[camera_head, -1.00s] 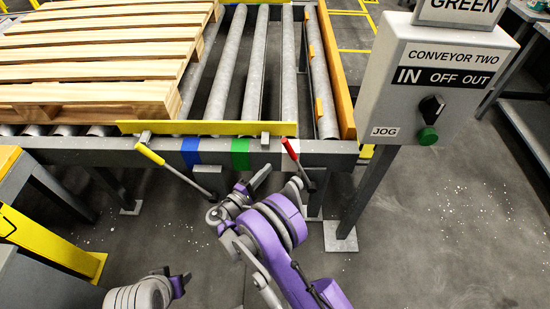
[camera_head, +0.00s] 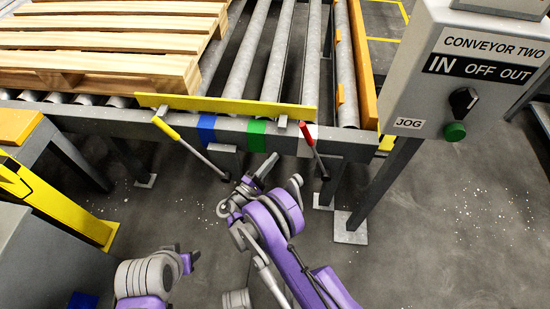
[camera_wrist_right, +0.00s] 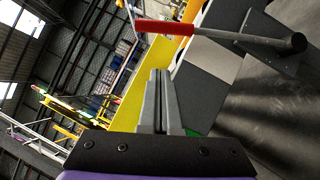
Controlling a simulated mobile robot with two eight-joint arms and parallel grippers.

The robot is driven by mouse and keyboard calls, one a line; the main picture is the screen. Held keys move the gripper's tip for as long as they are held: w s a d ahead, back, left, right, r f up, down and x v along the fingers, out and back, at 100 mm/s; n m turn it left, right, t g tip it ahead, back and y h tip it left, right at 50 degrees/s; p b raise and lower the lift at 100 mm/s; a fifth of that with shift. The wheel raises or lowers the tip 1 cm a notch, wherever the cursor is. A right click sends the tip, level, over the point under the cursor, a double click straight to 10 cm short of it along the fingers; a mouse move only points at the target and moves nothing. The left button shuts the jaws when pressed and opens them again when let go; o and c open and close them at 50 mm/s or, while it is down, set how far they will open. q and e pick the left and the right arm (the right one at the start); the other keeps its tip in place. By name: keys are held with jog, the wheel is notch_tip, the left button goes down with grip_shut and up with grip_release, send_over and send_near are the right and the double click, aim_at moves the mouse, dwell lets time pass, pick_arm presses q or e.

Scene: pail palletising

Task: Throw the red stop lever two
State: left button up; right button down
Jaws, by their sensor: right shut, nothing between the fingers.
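The red stop lever (camera_head: 308,134) has a red grip on a grey rod. It tilts up and slightly left at the conveyor's front edge, beside a white patch. In the right wrist view the red grip (camera_wrist_right: 165,27) lies ahead, above the fingertips. My right gripper (camera_head: 270,163) is shut and empty, below and left of the red grip, apart from it. Its closed fingers also show in the wrist view (camera_wrist_right: 158,85). My left gripper (camera_head: 190,262) is low at the left; its jaws are unclear.
A yellow-handled lever (camera_head: 168,132) leans left of the blue and green patches. A yellow stop bar (camera_head: 230,107) spans the roller front. A wooden pallet (camera_head: 110,65) sits on the rollers. The Conveyor Two control box (camera_head: 480,95) stands at right on a post (camera_head: 380,190).

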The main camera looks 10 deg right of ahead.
jog(key=w+d+r, duration=0.3)
jog(key=w+d, duration=0.1)
jog(key=d, duration=0.5)
jog(key=shift+w, duration=0.25)
jog(key=shift+r, duration=0.1)
